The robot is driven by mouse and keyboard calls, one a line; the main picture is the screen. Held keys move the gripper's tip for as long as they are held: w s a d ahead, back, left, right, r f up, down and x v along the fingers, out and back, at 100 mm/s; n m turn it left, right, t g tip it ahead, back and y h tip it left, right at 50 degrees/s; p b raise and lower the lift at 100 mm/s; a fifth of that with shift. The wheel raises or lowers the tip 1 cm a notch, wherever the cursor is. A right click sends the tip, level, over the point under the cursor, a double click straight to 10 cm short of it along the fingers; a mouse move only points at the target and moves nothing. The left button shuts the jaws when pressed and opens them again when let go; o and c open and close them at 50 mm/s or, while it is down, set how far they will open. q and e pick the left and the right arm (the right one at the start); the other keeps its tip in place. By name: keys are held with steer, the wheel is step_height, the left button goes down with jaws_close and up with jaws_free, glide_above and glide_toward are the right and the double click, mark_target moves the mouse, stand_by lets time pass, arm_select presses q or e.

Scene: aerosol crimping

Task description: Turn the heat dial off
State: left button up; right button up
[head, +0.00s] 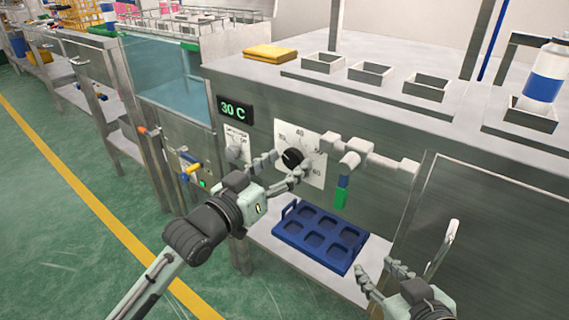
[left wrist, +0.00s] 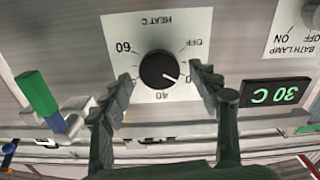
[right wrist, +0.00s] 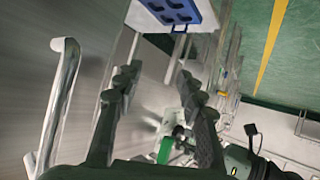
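The heat dial (head: 292,158) is a round black knob on a white plate on the steel front panel. In the left wrist view the dial (left wrist: 158,70) appears upside down, its white mark pointing toward the lower right, between 40 and OFF. The number nearest the mark is partly hidden by a finger. My left gripper (head: 280,170) is open in front of the dial, one finger to each side; I cannot tell whether they touch it. My right gripper (head: 378,272) is open and empty, low at the right, below the dial and away from it.
A display (head: 235,110) reads 30 C, with a bath lamp switch (head: 236,152) below it. A pipe valve with a green and blue lever (head: 341,192) is right of the dial. A blue tray (head: 291,238) lies on the shelf below. A door handle (head: 441,248) stands out near my right gripper.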

arm_select(q)
steer(key=c, duration=1.1)
steer(key=shift+r+n+p, duration=0.15)
steer(key=shift+n+p, duration=0.35)
steer(key=shift+p, duration=0.35)
steer(key=shift+c, duration=0.2)
steer(key=shift+n+p, duration=1.1)
steer(key=shift+p, duration=0.15)
arm_select(e)
steer(key=s+d+f+m+g+h, duration=0.1)
steer(key=s+d+f+g+h, duration=0.3)
steer(key=s+d+f+g, duration=0.6)
arm_select(q)
steer(key=n+p, duration=0.4)
steer(key=n, duration=0.1)
steer(key=shift+w+a+n, duration=0.1)
steer(key=shift+n, duration=0.2)
steer(key=shift+f+n+p, duration=0.2)
steer(key=shift+n+p, duration=0.25)
steer(key=shift+n, duration=1.15)
arm_select(e)
step_height(320, 180, down, 11)
steer(key=t+y, duration=0.1)
steer(key=shift+s+d+r, duration=0.2)
steer(key=shift+d, duration=0.15)
arm_select(q)
steer(key=o, duration=1.2)
steer(key=shift+c, duration=0.2)
